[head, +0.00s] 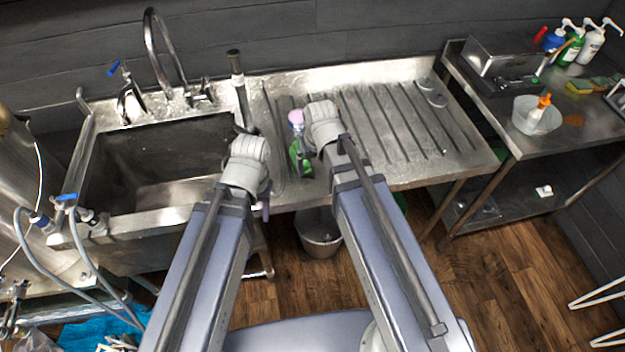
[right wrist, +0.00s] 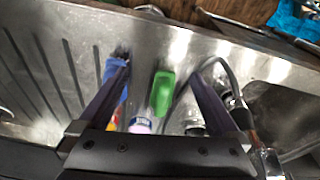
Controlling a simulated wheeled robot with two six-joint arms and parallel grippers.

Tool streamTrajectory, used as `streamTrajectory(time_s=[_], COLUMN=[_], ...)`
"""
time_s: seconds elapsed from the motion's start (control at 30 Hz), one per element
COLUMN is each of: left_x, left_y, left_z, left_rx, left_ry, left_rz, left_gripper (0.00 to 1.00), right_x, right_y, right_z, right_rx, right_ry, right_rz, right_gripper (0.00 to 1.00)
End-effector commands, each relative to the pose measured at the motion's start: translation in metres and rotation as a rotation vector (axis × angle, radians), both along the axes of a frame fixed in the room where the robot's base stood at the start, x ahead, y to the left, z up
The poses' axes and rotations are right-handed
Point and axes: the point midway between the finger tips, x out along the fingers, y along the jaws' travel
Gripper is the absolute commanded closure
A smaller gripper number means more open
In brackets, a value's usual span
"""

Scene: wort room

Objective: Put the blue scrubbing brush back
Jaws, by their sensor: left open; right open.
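In the right wrist view, a blue item with dark bristles at one end, which looks like the scrubbing brush (right wrist: 112,72), lies on the metal drainboard. The left-hand finger in that view partly covers it. My right gripper (right wrist: 160,80) is open above the drainboard, with a green and purple bottle (right wrist: 162,94) showing between its fingers. The bottle also shows in the head view (head: 297,118); there, my right arm hides the brush. My left gripper (head: 262,200) is open near the sink's front right edge, with nothing seen in it.
The sink basin (head: 155,160) lies left of the ribbed drainboard (head: 390,120). A side table (head: 585,105) at right holds bottles, sponges and a white tub (head: 537,115). A metal bucket (head: 318,235) stands on the floor below. The drainboard's right half is mostly clear.

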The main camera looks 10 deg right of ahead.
Motion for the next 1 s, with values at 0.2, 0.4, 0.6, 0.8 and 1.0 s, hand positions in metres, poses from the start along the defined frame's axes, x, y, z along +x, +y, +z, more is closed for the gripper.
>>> streamTrajectory(time_s=[0.2,0.4,0.6,0.8,1.0], left_x=[0.000,0.000,0.000,0.000,0.000], left_y=[0.000,0.000,0.000,0.000,0.000], left_z=[0.000,0.000,0.000,0.000,0.000], left_rx=[0.000,0.000,0.000,0.000,0.000], left_ry=[0.000,0.000,0.000,0.000,0.000], left_rz=[0.000,0.000,0.000,0.000,0.000], left_gripper=[0.50,0.50,0.50,0.50,0.50], right_x=[-0.098,-0.122,-0.121,-0.121,-0.121], right_y=[0.048,0.055,0.055,0.055,0.055], right_z=[-0.003,-0.003,-0.002,-0.002,-0.003], right_rx=[-0.087,-0.121,-0.120,-0.119,-0.119], right_ry=[0.175,0.226,0.226,0.225,0.224], right_rz=[0.121,0.148,0.147,0.147,0.147], right_gripper=[0.02,0.02,0.02,0.02,0.02])
